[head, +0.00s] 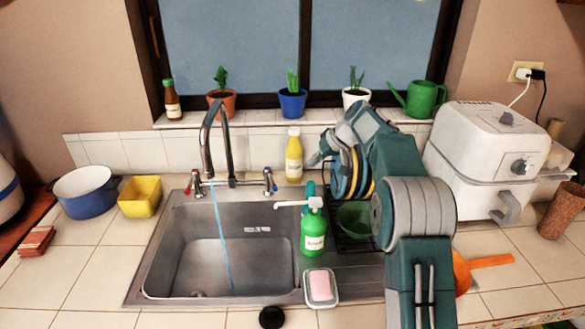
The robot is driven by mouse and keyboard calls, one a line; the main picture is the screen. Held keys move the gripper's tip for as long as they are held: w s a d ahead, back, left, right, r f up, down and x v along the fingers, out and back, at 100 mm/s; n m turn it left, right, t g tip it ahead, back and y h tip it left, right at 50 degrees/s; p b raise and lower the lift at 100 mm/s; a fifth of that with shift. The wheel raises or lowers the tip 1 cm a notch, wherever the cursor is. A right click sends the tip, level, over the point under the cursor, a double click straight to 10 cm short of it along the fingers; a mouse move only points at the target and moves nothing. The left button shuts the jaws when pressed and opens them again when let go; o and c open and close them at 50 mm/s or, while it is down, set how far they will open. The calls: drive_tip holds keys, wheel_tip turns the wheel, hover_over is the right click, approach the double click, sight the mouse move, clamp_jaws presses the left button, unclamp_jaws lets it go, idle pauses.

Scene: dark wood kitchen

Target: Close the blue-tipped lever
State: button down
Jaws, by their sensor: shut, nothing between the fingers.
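The blue-tipped lever (270,182) stands at the right of the faucet base, behind the sink. The curved metal faucet (206,140) has a thin stream of water (222,240) falling from it into the sink. A red-tipped lever (197,183) stands at the left of the faucet base. My gripper (317,157) is up and to the right of the blue-tipped lever, apart from it, near the yellow bottle and the dish rack. It is shut and empty. My forearm hides part of the rack.
A yellow bottle (293,155) stands between my gripper and the blue-tipped lever. A green soap bottle (313,232) and a soap dish (321,288) stand at the sink's right edge. A dish rack (350,243) holds plates. The sink basin (185,265) is empty apart from water.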

sight(275, 183)
drive_tip(key=w+a+f, duration=0.1)
drive_tip(key=a+f, duration=0.6)
drive_tip(key=a, duration=0.1)
drive_tip(key=shift+a, duration=0.4)
drive_tip(key=shift+w+a, duration=0.1)
drive_tip(key=shift+s+a+m+t+h, duration=0.15)
drive_tip(key=shift+s+a+m+t, duration=0.1)
drive_tip(key=shift+a+m, duration=0.25)
drive_tip(key=shift+s+a+m+t+h, duration=0.15)
drive_tip(key=shift+s+a+m, duration=0.15)
drive_tip(key=shift+a, duration=0.25)
drive_tip(key=shift+f, duration=0.1)
